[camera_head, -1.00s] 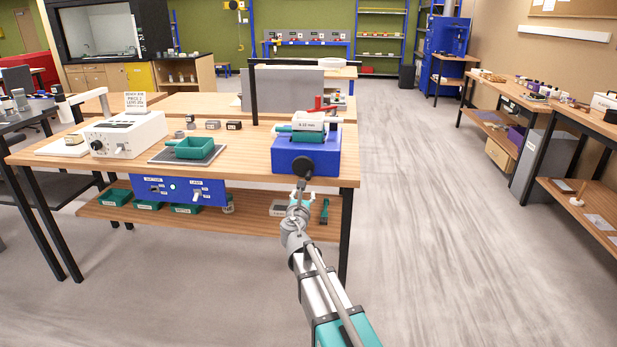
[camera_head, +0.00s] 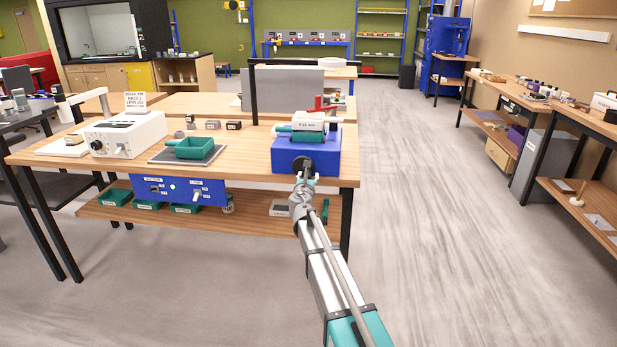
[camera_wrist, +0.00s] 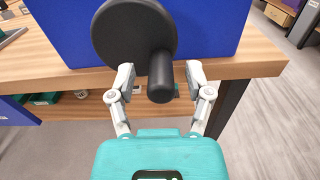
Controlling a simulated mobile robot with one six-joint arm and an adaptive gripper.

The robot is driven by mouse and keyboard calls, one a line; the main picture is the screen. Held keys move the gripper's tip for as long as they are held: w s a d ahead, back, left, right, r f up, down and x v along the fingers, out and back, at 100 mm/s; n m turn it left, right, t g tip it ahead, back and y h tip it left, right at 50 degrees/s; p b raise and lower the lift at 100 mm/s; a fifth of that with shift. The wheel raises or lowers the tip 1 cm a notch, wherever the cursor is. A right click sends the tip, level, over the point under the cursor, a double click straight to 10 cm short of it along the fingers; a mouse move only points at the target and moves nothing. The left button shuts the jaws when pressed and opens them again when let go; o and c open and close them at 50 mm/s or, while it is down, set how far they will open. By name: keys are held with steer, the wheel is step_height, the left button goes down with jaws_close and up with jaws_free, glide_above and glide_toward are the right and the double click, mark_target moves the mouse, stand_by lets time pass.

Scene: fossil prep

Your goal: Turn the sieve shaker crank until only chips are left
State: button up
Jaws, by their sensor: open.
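The sieve shaker is a blue box (camera_head: 318,153) at the right end of the bench, with a labelled white-and-green sieve stack (camera_head: 308,122) on top. Its crank is a black disc (camera_wrist: 134,34) with a black handle knob (camera_wrist: 160,78) sticking out toward me, low and right of the disc's middle in the wrist view. My gripper (camera_wrist: 158,80) is open, with one finger on each side of the knob. Whether a finger touches the knob, I cannot tell. In the head view my gripper (camera_head: 304,178) covers part of the crank. The sieve's contents are too small to see.
A green tray (camera_head: 195,148) sits on a dark mat left of the shaker. A white control box (camera_head: 125,135) stands further left. The bench's front edge (camera_wrist: 262,62) lies just behind my fingers. Open floor (camera_head: 430,220) is to the right.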

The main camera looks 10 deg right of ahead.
steer(key=shift+w+d, duration=0.1)
steer(key=shift+w, duration=0.2)
jaws_close()
steer(key=shift+f+m, duration=0.15)
steer(key=shift+m, duration=0.35)
